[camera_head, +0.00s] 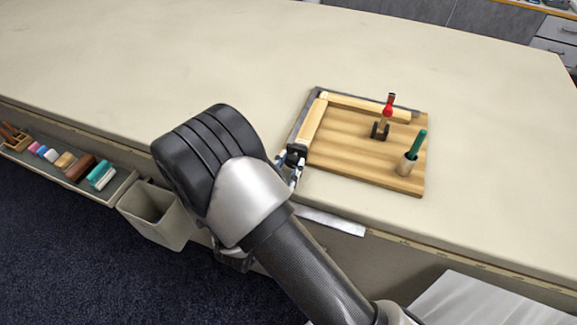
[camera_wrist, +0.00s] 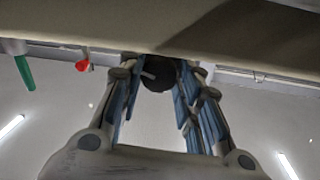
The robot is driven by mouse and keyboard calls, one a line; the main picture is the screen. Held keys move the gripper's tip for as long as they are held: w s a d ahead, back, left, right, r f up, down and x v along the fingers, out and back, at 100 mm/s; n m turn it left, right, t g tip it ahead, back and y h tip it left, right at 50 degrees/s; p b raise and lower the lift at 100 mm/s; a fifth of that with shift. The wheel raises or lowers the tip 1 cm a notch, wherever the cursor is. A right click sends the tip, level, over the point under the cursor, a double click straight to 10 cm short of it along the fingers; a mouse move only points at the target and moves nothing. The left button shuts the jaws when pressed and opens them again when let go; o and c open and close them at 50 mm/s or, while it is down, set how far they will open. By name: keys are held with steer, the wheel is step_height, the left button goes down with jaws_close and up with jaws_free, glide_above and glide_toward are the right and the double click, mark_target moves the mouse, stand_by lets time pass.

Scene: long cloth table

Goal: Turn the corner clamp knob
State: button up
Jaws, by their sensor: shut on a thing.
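A wooden board (camera_head: 365,170) lies near the front edge of the table, with two pale wood strips (camera_head: 313,120) along its left and back sides. My gripper (camera_head: 291,163) is at the board's front left corner, at the end of the left strip. In the wrist view, its fingers (camera_wrist: 160,76) stand on both sides of a dark round knob (camera_wrist: 157,80) with a small light bar, and are shut on it. My gripper partly covers the corner clamp in the head view, so its body is hard to make out.
A shelf of several small items (camera_head: 75,168) and a grey bin (camera_head: 155,214) are at the left. The table behind the board is clear.

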steer(key=m, duration=0.4)
steer(key=o, duration=1)
steer(key=shift+o, duration=0.2)
steer(key=v, duration=0.8)
steer(key=shift+r, duration=0.2)
